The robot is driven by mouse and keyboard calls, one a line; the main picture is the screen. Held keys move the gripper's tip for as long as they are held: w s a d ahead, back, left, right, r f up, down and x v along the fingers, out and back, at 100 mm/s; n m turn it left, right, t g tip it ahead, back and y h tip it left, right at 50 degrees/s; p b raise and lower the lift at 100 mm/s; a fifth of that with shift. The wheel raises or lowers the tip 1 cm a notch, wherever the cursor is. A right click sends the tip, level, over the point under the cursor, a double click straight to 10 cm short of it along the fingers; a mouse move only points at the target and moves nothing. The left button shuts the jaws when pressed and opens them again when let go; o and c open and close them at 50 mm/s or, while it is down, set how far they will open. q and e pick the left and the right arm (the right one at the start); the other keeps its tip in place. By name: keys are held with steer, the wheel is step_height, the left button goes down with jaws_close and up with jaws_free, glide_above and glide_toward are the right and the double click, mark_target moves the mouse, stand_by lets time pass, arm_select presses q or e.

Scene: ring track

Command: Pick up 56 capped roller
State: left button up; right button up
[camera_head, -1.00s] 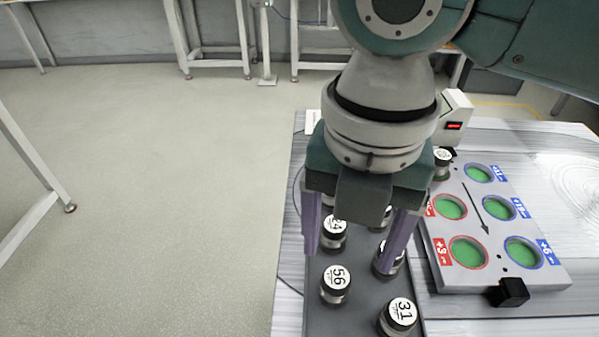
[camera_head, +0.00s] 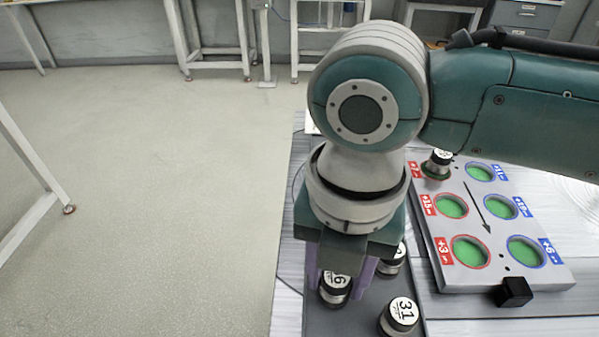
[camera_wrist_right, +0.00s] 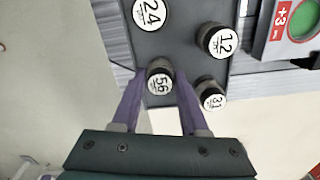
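The 56 capped roller (camera_head: 335,288) stands upright on the dark tray (camera_head: 353,322), its white numbered cap partly covered by my right gripper in the head view. In the right wrist view the 56 roller (camera_wrist_right: 158,82) sits between the two purple fingertips. My right gripper (camera_head: 338,278) points down over it with its fingers spread, one on each side; it also shows in the right wrist view (camera_wrist_right: 160,76). A small gap seems to show beside the roller, and it still rests on the tray. My left gripper is out of view.
Close by on the tray stand roller 31 (camera_head: 399,317), roller 12 (camera_wrist_right: 217,40) and roller 24 (camera_wrist_right: 150,12). To the right lies a grey board (camera_head: 455,275) with green holes ringed red or blue. Another capped roller (camera_head: 437,165) stands at its far-left corner.

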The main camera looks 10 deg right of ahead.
jaws_close()
steer(key=shift+r, duration=0.1)
stand_by(0.3)
